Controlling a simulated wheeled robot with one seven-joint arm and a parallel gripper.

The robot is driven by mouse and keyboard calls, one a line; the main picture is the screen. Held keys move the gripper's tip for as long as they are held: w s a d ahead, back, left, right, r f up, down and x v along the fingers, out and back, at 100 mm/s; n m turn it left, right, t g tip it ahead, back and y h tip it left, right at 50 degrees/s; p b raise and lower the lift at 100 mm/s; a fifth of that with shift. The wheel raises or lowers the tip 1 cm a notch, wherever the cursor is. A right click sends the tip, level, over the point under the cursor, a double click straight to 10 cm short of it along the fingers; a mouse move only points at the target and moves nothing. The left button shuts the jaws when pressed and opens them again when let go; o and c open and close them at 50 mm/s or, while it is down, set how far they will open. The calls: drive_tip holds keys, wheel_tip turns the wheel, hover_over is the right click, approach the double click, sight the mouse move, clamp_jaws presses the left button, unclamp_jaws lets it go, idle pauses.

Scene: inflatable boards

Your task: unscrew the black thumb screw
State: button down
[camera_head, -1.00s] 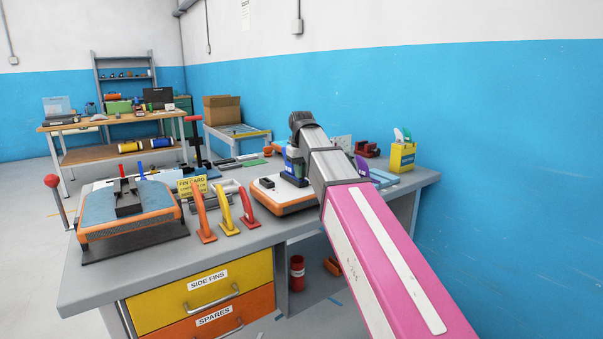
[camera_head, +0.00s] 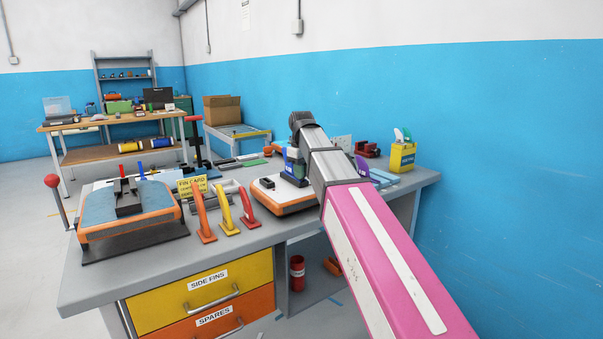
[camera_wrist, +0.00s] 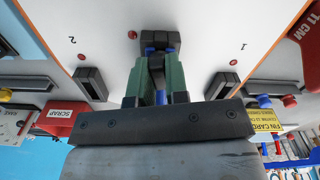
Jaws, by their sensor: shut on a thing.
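The wrist view looks closely at a white board face (camera_wrist: 105,30) with a black block (camera_wrist: 160,38) at its middle. My gripper (camera_wrist: 159,50) has green fingers with blue tips and is shut at this block. A small dark piece (camera_wrist: 156,64) shows between the fingers, apparently the black thumb screw. The fingers hide most of it, so its thread and seating cannot be seen. In the head view, the white board section with an orange edge (camera_head: 286,207) lies on the bench, and my arm reaches over it, hiding the screw.
Dark side slots (camera_wrist: 91,83) (camera_wrist: 226,86) marked 2 and 1 flank the middle block. Orange, yellow and red fins (camera_head: 226,212) stand along the grey bench (camera_head: 110,270). A blue-topped board section (camera_head: 125,215) is at left. A yellow holder (camera_head: 402,157) stands at right.

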drive_tip(key=shift+s+n, duration=0.1)
drive_tip(key=shift+n, duration=1.7)
drive_tip(key=shift+n, duration=1.7)
drive_tip(key=shift+n, duration=1.7)
drive_tip(key=shift+f+n, duration=0.1)
drive_tip(key=shift+n, duration=1.6)
